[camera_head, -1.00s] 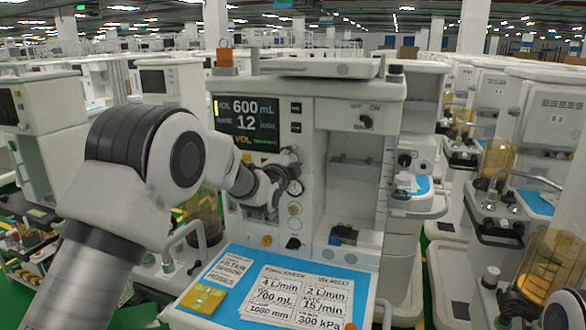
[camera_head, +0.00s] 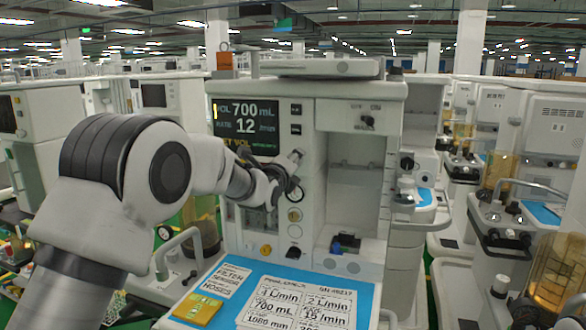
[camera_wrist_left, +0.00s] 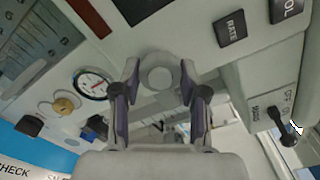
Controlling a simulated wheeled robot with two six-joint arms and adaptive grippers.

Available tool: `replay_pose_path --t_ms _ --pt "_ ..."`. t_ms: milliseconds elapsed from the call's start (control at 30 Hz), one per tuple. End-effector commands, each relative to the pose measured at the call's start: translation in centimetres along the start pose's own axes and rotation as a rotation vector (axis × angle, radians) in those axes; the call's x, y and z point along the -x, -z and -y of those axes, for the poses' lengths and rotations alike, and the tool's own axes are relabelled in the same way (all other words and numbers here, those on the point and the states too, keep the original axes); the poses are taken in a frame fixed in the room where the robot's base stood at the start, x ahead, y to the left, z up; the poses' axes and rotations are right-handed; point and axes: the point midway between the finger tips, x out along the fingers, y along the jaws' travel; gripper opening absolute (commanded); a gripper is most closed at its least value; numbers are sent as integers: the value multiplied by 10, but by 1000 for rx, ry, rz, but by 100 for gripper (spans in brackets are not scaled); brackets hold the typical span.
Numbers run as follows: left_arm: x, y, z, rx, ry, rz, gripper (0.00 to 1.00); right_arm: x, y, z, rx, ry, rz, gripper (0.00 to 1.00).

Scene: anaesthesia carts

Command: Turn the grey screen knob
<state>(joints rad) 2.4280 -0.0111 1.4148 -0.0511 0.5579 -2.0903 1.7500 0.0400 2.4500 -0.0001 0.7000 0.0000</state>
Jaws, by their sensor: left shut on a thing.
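The grey screen knob (camera_wrist_left: 158,76) is a round grey disc between the fingers of my left gripper in the left wrist view. My left gripper (camera_wrist_left: 159,84) is shut on it. In the head view my left gripper (camera_head: 289,180) is at the cart's front panel, just right of and below the screen; the hand hides most of the knob there. The screen (camera_head: 246,121) reads 700 mL and RATE 12 /min, with a yellow line below, partly hidden by my arm. My right gripper is not in view.
A card (camera_head: 296,302) with printed settings, including 700 mL, lies on the blue worktop (camera_head: 232,256), beside a yellow pack (camera_head: 197,309). Dark VOL (camera_wrist_left: 289,8) and RATE (camera_wrist_left: 231,28) buttons and a round gauge (camera_wrist_left: 91,83) are near the gripper. An ON/OFF switch (camera_head: 367,121) is to the right.

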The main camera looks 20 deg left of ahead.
Motion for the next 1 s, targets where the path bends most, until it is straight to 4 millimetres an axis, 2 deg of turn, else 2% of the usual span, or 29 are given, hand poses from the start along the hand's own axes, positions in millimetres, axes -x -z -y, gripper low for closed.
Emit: replay_pose_path --t_ms 267,733,767,800,833,1000 --pt "0 -1 1 -94 3 2 8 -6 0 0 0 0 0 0" --pt "0 -1 1 -110 3 2 8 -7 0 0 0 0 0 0" --pt "0 -1 1 -110 3 2 46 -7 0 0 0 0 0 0" --pt "0 -1 1 -110 3 2 61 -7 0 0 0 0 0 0" --pt "0 -1 1 -110 3 2 68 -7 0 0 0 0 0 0" --pt "0 -1 1 -110 1 1 68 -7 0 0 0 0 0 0"
